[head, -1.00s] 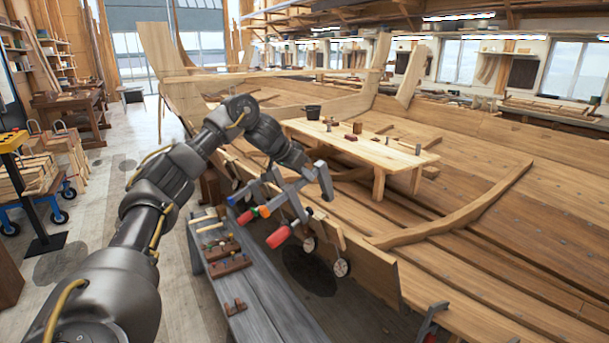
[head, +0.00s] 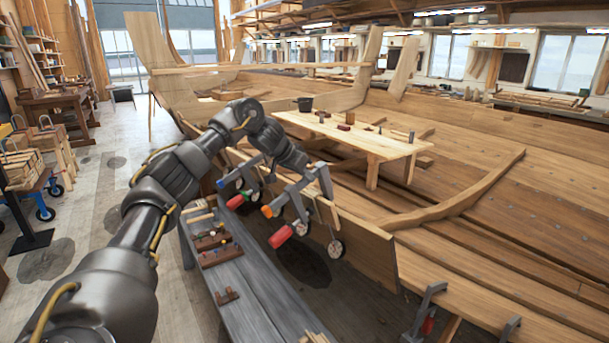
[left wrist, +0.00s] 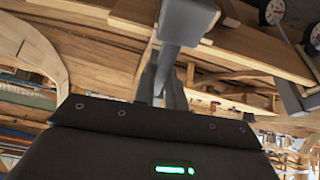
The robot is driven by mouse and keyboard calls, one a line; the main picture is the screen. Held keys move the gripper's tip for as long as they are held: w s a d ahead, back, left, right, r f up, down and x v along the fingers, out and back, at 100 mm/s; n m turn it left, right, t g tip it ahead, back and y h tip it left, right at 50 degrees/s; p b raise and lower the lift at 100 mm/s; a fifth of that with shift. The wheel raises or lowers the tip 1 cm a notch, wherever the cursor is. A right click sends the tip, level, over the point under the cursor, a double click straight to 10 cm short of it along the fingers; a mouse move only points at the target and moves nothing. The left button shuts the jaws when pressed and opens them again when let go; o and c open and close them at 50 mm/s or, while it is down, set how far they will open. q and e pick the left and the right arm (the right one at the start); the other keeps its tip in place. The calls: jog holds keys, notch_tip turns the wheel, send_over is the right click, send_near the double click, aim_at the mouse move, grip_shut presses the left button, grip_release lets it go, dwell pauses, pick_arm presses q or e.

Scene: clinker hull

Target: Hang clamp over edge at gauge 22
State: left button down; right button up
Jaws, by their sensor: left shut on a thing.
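My left gripper (head: 301,172) is shut on a grey bar clamp (head: 293,196) with an orange end and a red handle. In the left wrist view my fingers (left wrist: 163,88) close on the clamp's grey bar (left wrist: 185,22). The clamp is at the upper edge of the hull planking (head: 365,240); I cannot tell if it touches. Another clamp with a blue end (head: 223,183) is at the edge farther left. My right gripper is out of view.
A grey bench (head: 250,283) with wooden blocks and small tools stands below the edge. More clamps (head: 424,312) sit at the lower right. A wooden table (head: 355,145) stands inside the hull. The floor at left has open room beside a blue cart (head: 42,197).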

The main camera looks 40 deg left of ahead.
aim_at(309, 183)
pick_arm(q)
jog(key=shift+d+f, duration=0.15)
jog(key=shift+f, duration=0.05)
jog(key=shift+x, duration=1.25)
jog(key=shift+s+f, duration=0.15)
jog(key=shift+f, duration=0.4)
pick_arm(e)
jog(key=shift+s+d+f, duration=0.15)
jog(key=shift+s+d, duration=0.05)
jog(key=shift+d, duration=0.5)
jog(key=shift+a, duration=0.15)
pick_arm(q)
jog(key=shift+f, duration=0.15)
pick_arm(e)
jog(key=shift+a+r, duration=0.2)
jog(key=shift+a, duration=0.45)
